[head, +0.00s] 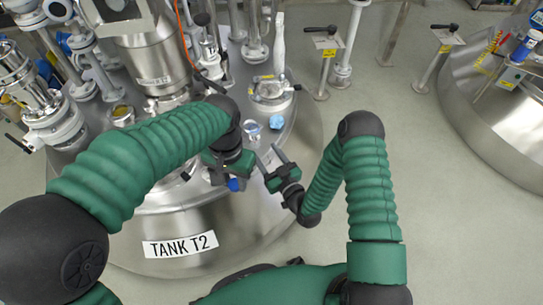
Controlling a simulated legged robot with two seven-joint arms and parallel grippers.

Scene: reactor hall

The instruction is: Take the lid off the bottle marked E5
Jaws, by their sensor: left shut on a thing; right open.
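My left gripper (234,178) is over the front part of the tank top, low in the middle of the head view. It is shut on a small blue thing (236,185), mostly hidden by the gripper; I cannot tell whether this is the bottle or its lid. My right gripper (269,155) is just to the right of it, open and empty, its two fingers pointing up and left. No E5 mark is readable. A light blue lump (276,122) and a small clear and blue vessel (254,132) rest on the tank top behind the grippers.
The steel tank (290,185) is labelled TANK T2 (180,245). Pipes, valves and a steel column (155,65) crowd its left and back. A round hatch (271,92) stands behind the small vessel.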

